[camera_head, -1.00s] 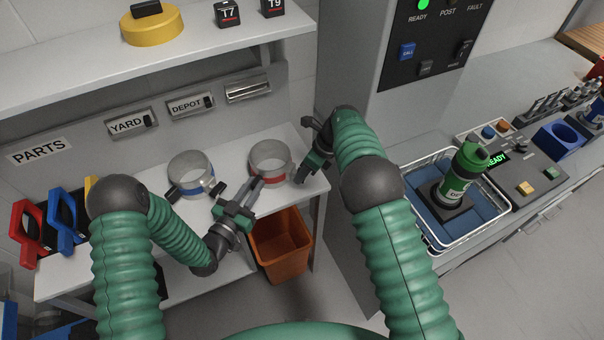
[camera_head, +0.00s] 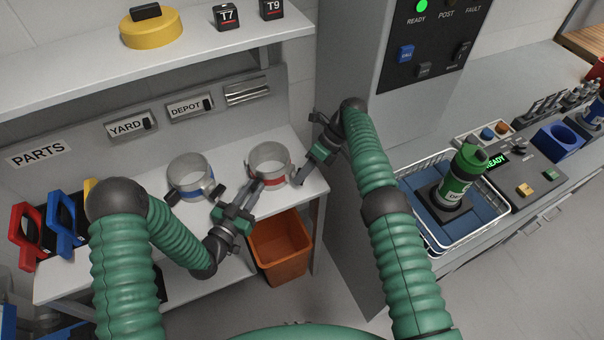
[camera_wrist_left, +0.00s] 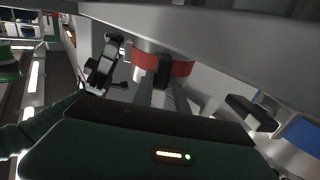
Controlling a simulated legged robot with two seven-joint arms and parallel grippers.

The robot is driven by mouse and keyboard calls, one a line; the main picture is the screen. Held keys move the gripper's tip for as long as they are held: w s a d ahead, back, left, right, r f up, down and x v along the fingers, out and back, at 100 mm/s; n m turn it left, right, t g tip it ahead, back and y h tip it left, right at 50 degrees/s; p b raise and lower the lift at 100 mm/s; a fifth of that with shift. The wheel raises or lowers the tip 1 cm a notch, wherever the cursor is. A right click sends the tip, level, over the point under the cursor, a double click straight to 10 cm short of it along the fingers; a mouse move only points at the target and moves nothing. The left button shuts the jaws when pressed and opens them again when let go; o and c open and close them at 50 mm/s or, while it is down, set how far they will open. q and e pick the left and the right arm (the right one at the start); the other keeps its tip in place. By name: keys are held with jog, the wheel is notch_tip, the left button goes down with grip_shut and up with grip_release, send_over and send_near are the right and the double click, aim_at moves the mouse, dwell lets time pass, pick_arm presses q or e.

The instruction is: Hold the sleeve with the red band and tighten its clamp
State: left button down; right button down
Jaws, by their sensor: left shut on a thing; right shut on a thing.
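The clear sleeve with the red band (camera_head: 269,162) stands upright on the parts bench. My left gripper (camera_head: 256,186) is shut on a black tab at the front left of its band; in the left wrist view its two fingers reach the black tab (camera_wrist_left: 162,72) on the red band (camera_wrist_left: 180,66). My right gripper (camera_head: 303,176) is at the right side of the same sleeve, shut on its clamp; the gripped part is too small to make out. It also shows in the left wrist view (camera_wrist_left: 108,72), left of the band.
A sleeve with a blue band (camera_head: 190,175) stands close left of my left gripper. An orange bin (camera_head: 280,250) is below the bench front. A grey cabinet (camera_head: 345,70) rises behind my right arm. A white basket (camera_head: 467,235) holds a green-capped bottle (camera_head: 460,180).

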pick_arm(q)
jog(key=shift+a+f, duration=0.1)
pick_arm(e)
jog(key=shift+d, duration=0.1)
jog(key=c, duration=1.5)
grip_release()
jog(key=shift+s, duration=0.1)
jog(key=shift+o, duration=0.2)
